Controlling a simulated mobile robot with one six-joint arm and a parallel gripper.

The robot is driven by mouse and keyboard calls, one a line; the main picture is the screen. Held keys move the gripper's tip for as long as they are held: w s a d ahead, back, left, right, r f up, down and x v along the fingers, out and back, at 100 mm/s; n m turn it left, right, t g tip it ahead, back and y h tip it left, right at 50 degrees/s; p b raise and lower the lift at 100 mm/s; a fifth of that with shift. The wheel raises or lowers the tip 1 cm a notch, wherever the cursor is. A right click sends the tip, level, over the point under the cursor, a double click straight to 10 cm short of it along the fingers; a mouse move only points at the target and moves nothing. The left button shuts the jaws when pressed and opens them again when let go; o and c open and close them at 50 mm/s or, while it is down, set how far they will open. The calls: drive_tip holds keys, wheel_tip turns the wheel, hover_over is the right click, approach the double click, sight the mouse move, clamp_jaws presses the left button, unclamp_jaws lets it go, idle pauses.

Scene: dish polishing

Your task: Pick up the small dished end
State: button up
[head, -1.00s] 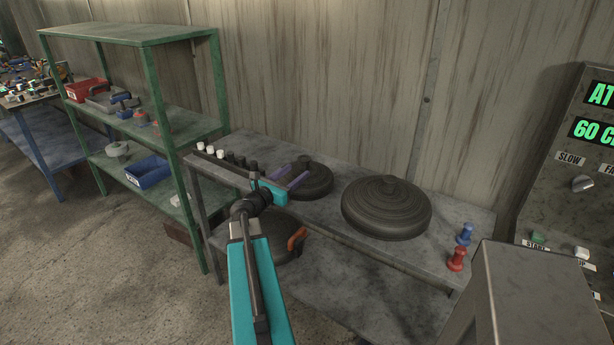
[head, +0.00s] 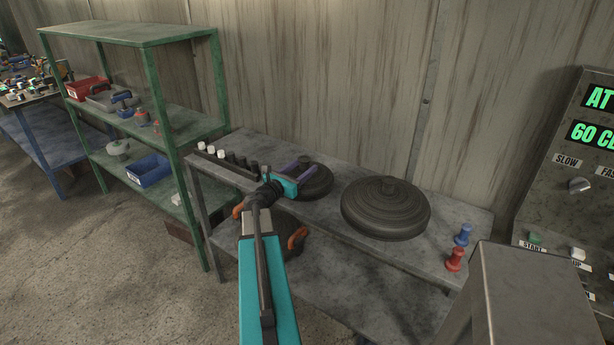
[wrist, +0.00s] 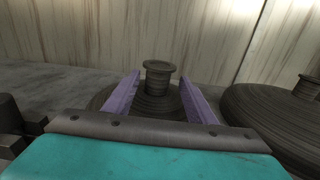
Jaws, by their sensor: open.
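The small dished end (head: 316,184) is a dark ridged disc with a central knob, lying on the grey bench (head: 453,210) left of a larger dished end (head: 386,212). My gripper (head: 299,168) reaches over its left side. In the wrist view, the open purple fingers (wrist: 160,98) stand on either side of the small dished end's flanged knob (wrist: 159,75), with gaps on both sides. The knob shows just beyond or between the fingertips; the exact depth is hard to tell. The larger dished end also shows at the right of the wrist view (wrist: 265,115).
A rack of white and black pegs (head: 230,163) runs along the bench's left end. Blue (head: 463,235) and red (head: 454,259) knobs stand at its right end. A round item with orange handles (head: 297,238) is on the lower shelf. The wall is close behind.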

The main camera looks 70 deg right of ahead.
clamp_jaws()
idle(0.3)
idle(1.1)
drive_tip(key=shift+r, duration=0.1)
